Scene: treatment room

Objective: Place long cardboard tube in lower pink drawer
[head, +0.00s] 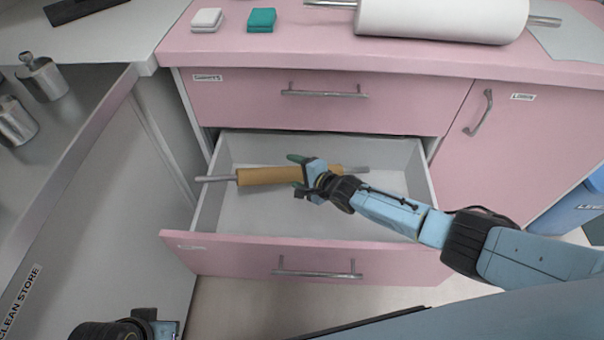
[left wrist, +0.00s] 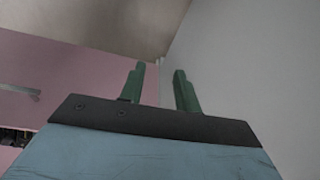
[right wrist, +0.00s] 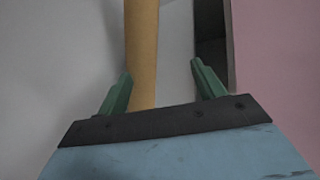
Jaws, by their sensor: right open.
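The long cardboard tube (head: 265,175) is brown, with a grey rod showing at both ends. It lies crosswise over the open lower pink drawer (head: 310,256); its left rod end overlaps the drawer's left wall in the picture, so I cannot tell if it rests on the floor or the rim. My right gripper (head: 297,173) is open at the tube's right part. In the right wrist view the tube (right wrist: 141,50) shows between the open fingers (right wrist: 162,88), nearer the left finger. My left gripper (left wrist: 160,85) is open and empty, away from the drawer.
The upper drawer (head: 320,105) is shut above the open one. On the pink counter are a large white roll (head: 440,18), a white pad (head: 206,18) and a teal pad (head: 261,18). Metal canisters (head: 42,77) stand at left. A blue bin (head: 570,210) is at right.

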